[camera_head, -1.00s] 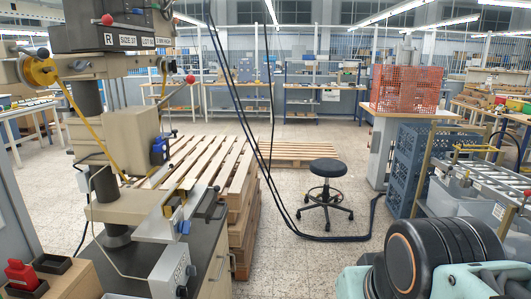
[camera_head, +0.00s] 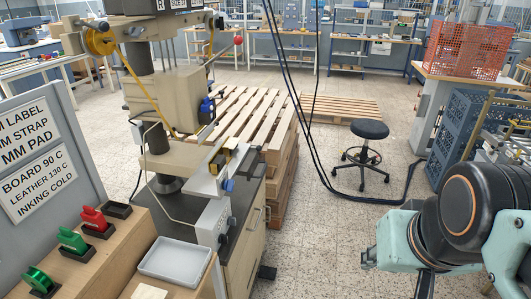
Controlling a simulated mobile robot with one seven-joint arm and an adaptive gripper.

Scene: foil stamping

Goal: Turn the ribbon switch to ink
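The foil stamping machine (camera_head: 153,97) stands left of centre on a dark-topped cabinet. A yellow ribbon spool (camera_head: 99,40) sits at its upper left. Its lettered head panel (camera_head: 177,4) is almost wholly cut off by the top edge. A white control box (camera_head: 215,226) with dark knobs sits at its base. I cannot make out which control is the ribbon switch, or its setting. My arm shows at the lower right, well apart from the machine. My gripper is not in view.
Pallets (camera_head: 290,140), a black stool (camera_head: 369,130) and hanging cables lie beyond.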

